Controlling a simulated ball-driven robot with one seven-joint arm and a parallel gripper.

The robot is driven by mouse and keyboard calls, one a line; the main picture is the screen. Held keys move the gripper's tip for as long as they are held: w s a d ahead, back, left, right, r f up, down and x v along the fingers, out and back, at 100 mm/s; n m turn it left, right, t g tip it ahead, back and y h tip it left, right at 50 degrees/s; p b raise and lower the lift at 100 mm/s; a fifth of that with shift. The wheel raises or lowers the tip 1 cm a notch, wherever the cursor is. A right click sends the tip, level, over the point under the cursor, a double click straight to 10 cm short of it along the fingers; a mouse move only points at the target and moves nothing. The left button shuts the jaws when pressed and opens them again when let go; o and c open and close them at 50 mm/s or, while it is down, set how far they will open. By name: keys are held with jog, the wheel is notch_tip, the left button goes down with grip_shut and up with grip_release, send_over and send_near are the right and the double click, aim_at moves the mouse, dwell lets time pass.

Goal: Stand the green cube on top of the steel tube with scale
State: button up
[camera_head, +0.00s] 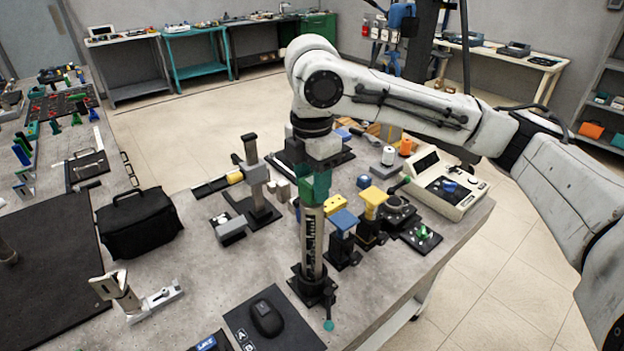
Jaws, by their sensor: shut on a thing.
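The steel tube with scale (312,245) stands upright in a black base near the front of the grey bench, with dark markings along its side. The green cube (314,192) is directly at the tube's upper end in this view. I cannot tell if it rests on the tube or is just above it. My gripper (317,178) points straight down over the tube and is shut on the green cube. Its fingers partly hide the cube and are hard to make out.
Close right of the tube are blue-topped (343,222) and yellow-topped (372,200) stands. A black mat with a mouse (266,317) lies in front. A black bag (140,222) and a white-grey instrument (447,184) flank the area.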

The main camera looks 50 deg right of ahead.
jog(key=shift+f, duration=0.45)
dwell(0.7)
jog(key=o, duration=1.1)
notch_tip(320, 180, up, 11)
jog(key=shift+f+b, duration=0.1)
jog(key=shift+b, duration=0.3)
